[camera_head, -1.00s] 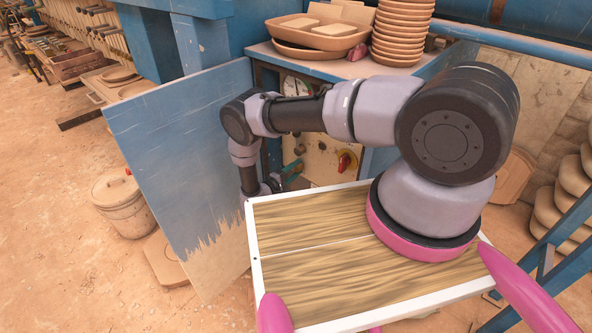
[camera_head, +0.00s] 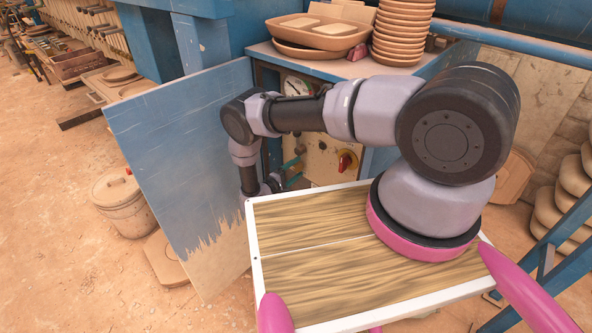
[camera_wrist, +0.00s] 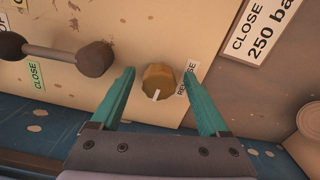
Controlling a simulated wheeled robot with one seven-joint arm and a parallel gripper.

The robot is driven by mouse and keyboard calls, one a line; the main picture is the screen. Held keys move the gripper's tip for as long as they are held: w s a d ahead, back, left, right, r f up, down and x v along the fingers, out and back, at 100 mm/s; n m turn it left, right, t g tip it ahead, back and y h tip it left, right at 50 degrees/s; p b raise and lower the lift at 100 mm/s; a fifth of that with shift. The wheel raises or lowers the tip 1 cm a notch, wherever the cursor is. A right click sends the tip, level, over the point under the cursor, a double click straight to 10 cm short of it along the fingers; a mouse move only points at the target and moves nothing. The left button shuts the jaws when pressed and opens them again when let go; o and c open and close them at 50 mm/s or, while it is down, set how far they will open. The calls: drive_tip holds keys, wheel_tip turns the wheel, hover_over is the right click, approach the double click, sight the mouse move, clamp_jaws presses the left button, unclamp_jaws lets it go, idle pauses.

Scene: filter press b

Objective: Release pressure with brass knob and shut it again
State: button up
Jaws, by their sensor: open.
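The brass knob (camera_wrist: 159,79) shows in the wrist view on the beige panel. Its white mark points down in the picture. A label beginning "RE" (camera_wrist: 185,82) stands just right of it, partly hidden by my right finger. My gripper (camera_wrist: 160,76) is open, with one teal finger on each side of the knob. I see gaps between knob and fingers; depth is hard to judge. In the head view my gripper (camera_head: 291,167) is small at the panel, partly hidden by my arm, and I cannot make out the brass knob there.
A bar handle with dark ends (camera_wrist: 60,54) lies left of the knob, near a green CLOSE label (camera_wrist: 37,76). A "CLOSE 250" sign (camera_wrist: 262,28) is at right. In the head view the panel carries a gauge (camera_head: 294,86) and red knob (camera_head: 345,161). An open blue door (camera_head: 180,150) stands left.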

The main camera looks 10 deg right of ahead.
drive_tip(key=v, duration=1.1)
idle(0.6)
